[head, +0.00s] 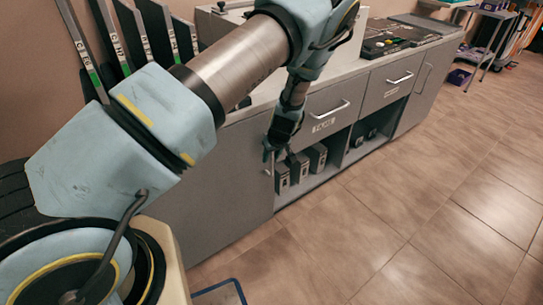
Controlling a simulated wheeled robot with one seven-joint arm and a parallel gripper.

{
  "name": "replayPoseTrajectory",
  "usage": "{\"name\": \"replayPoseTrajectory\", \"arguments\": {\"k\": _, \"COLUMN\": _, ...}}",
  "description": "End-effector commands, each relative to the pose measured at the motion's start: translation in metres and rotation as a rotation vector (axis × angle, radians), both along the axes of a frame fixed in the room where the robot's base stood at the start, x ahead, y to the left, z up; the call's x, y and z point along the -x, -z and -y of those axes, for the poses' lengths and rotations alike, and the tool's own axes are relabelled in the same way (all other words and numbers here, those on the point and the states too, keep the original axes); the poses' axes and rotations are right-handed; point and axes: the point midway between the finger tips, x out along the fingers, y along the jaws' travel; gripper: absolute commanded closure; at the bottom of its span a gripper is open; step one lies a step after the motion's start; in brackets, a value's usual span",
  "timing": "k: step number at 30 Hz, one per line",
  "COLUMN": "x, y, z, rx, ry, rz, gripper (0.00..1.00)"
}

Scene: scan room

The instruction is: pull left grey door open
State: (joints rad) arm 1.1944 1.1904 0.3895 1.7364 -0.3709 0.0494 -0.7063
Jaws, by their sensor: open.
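The left grey door (222,190) is the flat front at the left end of the low cabinet, and it looks closed. A small light handle (268,172) shows near its right edge. My gripper (277,157) points down in front of that edge, just above the visible part of the handle. The jaws are open. I cannot tell whether the fingers are around the handle or only beside it. My arm hides the upper left part of the door.
Right of the door, an open shelf holds several dark boxes (299,167) under a drawer (329,108) with a bar handle. A panel with dark equipment (388,40) lies on the counter. The tiled floor (400,215) in front is clear. A blue-edged item (222,293) lies at the bottom.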

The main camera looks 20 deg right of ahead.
Motion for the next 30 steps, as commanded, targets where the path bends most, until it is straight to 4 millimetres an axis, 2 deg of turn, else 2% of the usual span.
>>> {"name": "replayPoseTrajectory", "arguments": {"k": 5, "x": -0.0001, "y": -0.0001, "z": 0.0, "rx": 0.0, "ry": 0.0, "rz": 0.0, "gripper": 0.55}}
{"name": "replayPoseTrajectory", "arguments": {"k": 17, "x": 0.0, "y": -0.0004, "z": -0.0001, "rx": 0.0, "ry": 0.0, "rz": 0.0, "gripper": 0.99}}
{"name": "replayPoseTrajectory", "arguments": {"k": 30, "x": -0.0001, "y": -0.0006, "z": -0.0001, "rx": 0.0, "ry": 0.0, "rz": 0.0, "gripper": 1.0}}
